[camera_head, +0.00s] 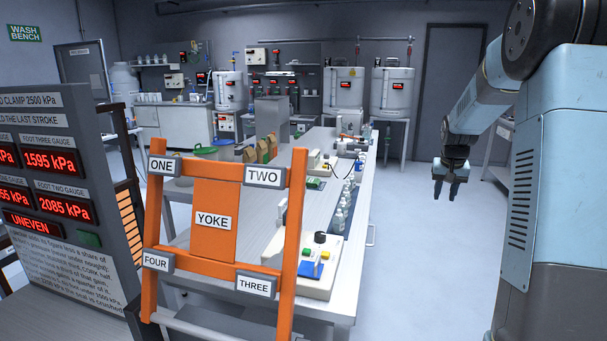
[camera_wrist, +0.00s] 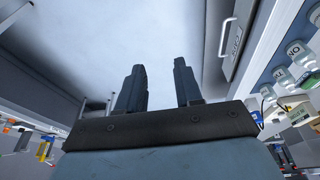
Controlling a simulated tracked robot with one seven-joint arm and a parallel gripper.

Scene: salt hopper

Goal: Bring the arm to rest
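My gripper (camera_head: 450,188) hangs from my pale blue arm on the right side of the head view. It points down over open floor, to the right of the long bench. In the wrist view my gripper (camera_wrist: 162,85) shows two dark fingers with a clear gap between them. Nothing is between the fingers. No object touches them.
An orange yoke frame (camera_head: 212,222) labelled ONE to FOUR stands at front left. A gauge panel (camera_head: 60,190) is beside it. The long bench (camera_head: 345,262) carries bottles and a device (camera_head: 318,275). Floor (camera_head: 420,270) right of the bench is clear.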

